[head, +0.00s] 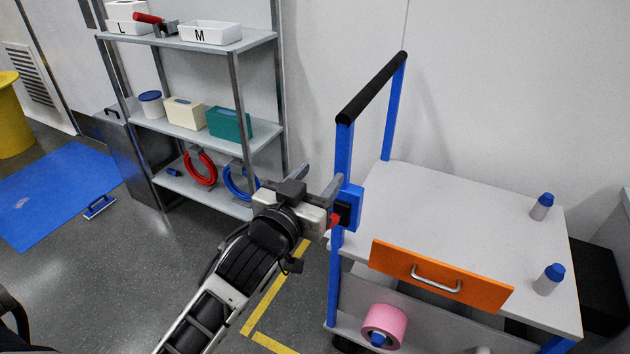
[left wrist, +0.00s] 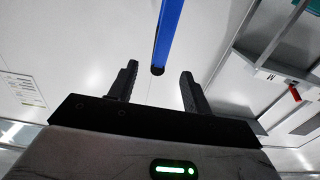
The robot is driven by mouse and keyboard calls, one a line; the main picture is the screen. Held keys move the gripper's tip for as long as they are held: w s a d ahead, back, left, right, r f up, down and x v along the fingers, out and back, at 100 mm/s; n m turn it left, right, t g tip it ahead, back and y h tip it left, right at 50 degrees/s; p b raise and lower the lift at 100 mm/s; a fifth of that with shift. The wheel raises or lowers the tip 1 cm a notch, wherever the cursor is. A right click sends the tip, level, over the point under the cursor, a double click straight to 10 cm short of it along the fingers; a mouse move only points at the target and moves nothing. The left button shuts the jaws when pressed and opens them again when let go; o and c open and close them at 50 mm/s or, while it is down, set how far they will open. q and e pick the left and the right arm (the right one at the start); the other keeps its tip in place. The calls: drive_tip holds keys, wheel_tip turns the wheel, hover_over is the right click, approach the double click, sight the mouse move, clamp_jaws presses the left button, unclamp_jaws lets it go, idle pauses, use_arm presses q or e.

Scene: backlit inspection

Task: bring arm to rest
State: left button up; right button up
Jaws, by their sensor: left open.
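My left arm reaches in from the bottom of the head view. My left gripper (head: 322,184) is open beside the cart's left blue upright (head: 343,150), near a blue box with a black face (head: 349,208) and a small red part. In the left wrist view my gripper (left wrist: 159,72) has its two dark fingers apart with nothing held. A blue bar (left wrist: 168,35) with a black end shows beyond and between them; whether it touches a finger I cannot tell. My right gripper is not in view.
The cart's grey top (head: 450,215) carries two blue-capped bottles (head: 542,207); an orange drawer front (head: 440,277) and pink roll (head: 384,327) are below. A shelf rack (head: 205,140) with bins and boxes stands behind left. The floor left (head: 110,270) is largely clear near a blue mat (head: 60,195).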

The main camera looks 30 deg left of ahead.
use_arm(q)
drive_tip(key=shift+s, duration=0.25)
drive_tip(key=shift+f, duration=0.1)
